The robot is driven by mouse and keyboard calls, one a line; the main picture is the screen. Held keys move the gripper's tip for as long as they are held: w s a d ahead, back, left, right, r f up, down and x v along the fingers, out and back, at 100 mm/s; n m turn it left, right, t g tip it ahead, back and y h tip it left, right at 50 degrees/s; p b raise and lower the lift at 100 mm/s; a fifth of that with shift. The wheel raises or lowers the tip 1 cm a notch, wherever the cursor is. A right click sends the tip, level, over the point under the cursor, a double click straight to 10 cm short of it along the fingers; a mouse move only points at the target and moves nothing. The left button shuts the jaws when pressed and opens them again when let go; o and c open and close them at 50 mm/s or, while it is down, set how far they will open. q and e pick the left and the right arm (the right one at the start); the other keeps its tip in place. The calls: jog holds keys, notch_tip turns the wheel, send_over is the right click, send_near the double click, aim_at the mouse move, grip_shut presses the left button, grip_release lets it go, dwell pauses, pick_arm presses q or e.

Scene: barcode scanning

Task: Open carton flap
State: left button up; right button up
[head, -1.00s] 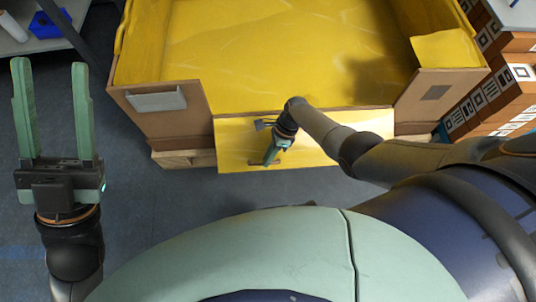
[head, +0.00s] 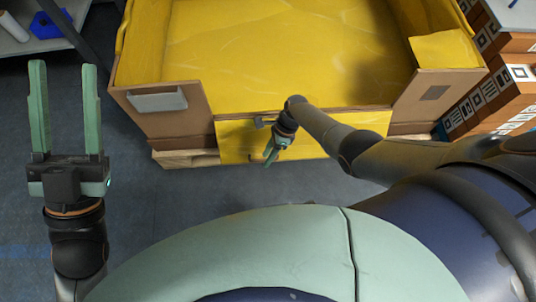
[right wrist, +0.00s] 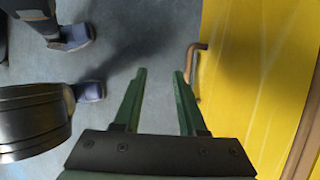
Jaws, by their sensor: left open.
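The large carton (head: 165,118) stands open at the top of the head view, with yellow inner walls. Its front flap (head: 355,123) hangs outward and down, yellow face showing. My right gripper (head: 271,153) is in front of the flap, pointing down, with empty open fingers. In the right wrist view my right fingers (right wrist: 159,72) point over the floor, just left of the yellow flap (right wrist: 245,70); whether they touch it I cannot tell. My left gripper (head: 64,64) is open and empty, left of the carton.
Boxes with printed black-and-white codes (head: 495,98) are stacked right of the carton. A wooden pallet (head: 185,158) shows under the carton. A shelf with a blue bin (head: 50,23) stands at upper left. The floor (head: 170,205) in front of the carton is clear.

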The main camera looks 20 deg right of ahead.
dwell(0.3)
pick_arm(q)
jog(key=w+a+f+n+g+y+p, duration=0.1)
jog(key=w+f+n+g+y+p, duration=0.2)
jog(key=f, duration=0.6)
jog(key=w+a+f+n+g+y+p, duration=0.1)
jog(key=w+f+n+g+y, duration=0.15)
jog(key=f+y, duration=0.45)
jog(key=s+f+n+g+p, duration=0.1)
jog(key=s+f+g, duration=0.3)
jog(key=f, duration=0.4)
jog(key=s+f+n+g+p, duration=0.2)
jog(key=s+f+g, duration=0.2)
jog(key=f, duration=0.4)
jog(key=shift+d+f+p, duration=0.3)
jog(key=shift+d+p, duration=0.1)
pick_arm(e)
jog(key=v, duration=1.2)
jog(key=shift+d+r, duration=0.2)
jog(key=shift+r, duration=0.05)
